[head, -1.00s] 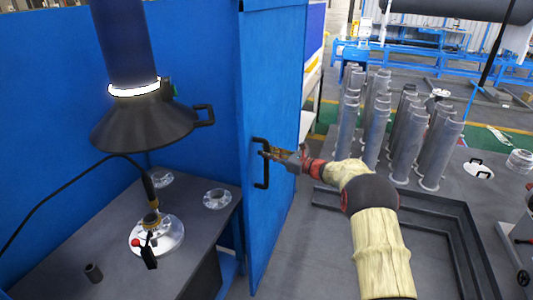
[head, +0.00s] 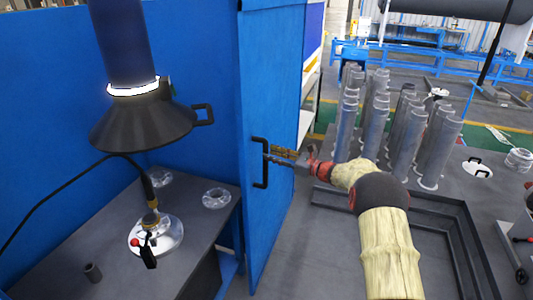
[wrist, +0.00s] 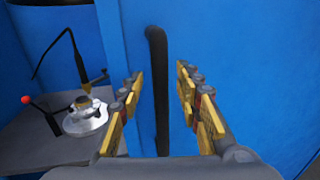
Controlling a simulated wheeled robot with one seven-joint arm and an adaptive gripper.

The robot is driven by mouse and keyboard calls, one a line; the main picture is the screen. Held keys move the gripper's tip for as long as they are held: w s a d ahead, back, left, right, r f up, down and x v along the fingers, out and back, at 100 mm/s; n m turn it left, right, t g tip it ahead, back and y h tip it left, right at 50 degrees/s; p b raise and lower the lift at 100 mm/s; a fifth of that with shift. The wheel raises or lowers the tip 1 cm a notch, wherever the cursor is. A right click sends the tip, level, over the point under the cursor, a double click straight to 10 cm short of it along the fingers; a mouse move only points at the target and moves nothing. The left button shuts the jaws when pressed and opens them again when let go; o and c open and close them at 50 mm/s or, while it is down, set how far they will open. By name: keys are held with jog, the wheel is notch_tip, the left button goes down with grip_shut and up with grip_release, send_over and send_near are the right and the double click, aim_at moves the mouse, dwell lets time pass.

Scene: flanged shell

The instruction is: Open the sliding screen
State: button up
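The blue sliding screen (head: 275,100) stands upright in the middle of the head view. Its black handle (head: 259,163) is a vertical bar on the screen's face. My gripper (head: 272,155) reaches in from the right, with its fingertips close to the handle. In the wrist view the gripper (wrist: 160,95) is open, one yellow-padded finger on each side. The handle (wrist: 158,85) shows between the two fingers, with a visible gap on each side. I cannot tell exactly how deep the handle sits between the fingers.
Left of the screen stands a bench (head: 190,245) with a torch and round base (head: 155,235), flanged parts and a dark extraction hood (head: 145,122) above. Right are several grey half-pipe posts (head: 405,130) and a dark framed recess (head: 445,225) in the surface.

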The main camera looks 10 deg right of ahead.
jog(key=v, duration=0.8)
jog(key=shift+d, duration=0.25)
jog(key=shift+s, duration=0.15)
